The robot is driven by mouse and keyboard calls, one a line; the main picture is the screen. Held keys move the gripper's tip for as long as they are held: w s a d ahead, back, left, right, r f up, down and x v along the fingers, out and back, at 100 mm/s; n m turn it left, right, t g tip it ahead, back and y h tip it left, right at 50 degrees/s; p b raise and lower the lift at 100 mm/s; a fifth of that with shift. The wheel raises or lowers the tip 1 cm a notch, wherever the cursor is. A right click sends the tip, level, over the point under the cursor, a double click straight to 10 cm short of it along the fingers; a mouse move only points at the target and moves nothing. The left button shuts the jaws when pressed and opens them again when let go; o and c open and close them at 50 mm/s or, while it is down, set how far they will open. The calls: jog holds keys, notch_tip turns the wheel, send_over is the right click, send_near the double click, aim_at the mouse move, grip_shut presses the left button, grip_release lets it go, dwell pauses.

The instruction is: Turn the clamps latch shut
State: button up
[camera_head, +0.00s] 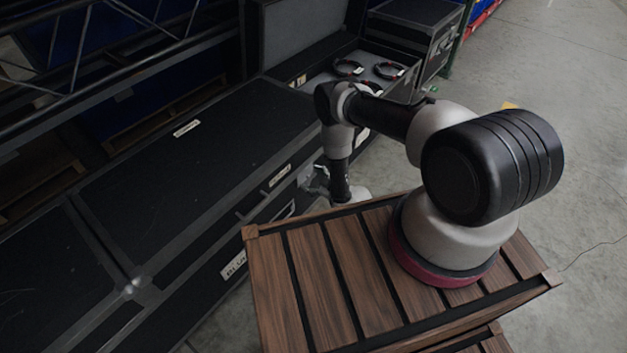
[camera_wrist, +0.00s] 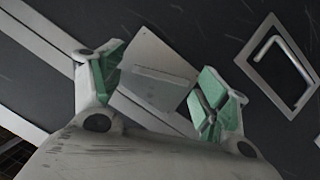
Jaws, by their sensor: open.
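My gripper (camera_wrist: 162,72) is open in the wrist view, its two green-padded fingers spread apart. Between and beyond the fingers is a light grey metal plate (camera_wrist: 152,58) on a dark case face, which looks like the latch. Its lower part is hidden behind my gripper. I cannot tell whether the fingers touch it or how far the latch is turned. In the head view, my arm reaches down beside the front face of the long black case (camera_head: 190,150); the latch is not clear there.
A recessed handle in a square metal frame (camera_wrist: 282,66) sits right of the plate. An open case holding coiled cables (camera_head: 348,67) stands at the back. The slatted wooden top (camera_head: 325,280) under my arm is close to the black case. Concrete floor (camera_head: 570,130) is free at right.

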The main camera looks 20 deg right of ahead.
jog(key=c, duration=1)
jog(key=shift+d+m+g+y, duration=0.25)
jog(key=shift+m+y, duration=0.25)
jog(key=shift+m, duration=0.3)
jog(key=shift+a+m+g+y, duration=0.15)
jog(key=shift+m+g+y, duration=0.25)
jog(key=shift+m, duration=0.4)
jog(key=o, duration=1)
jog(key=v, duration=1.2)
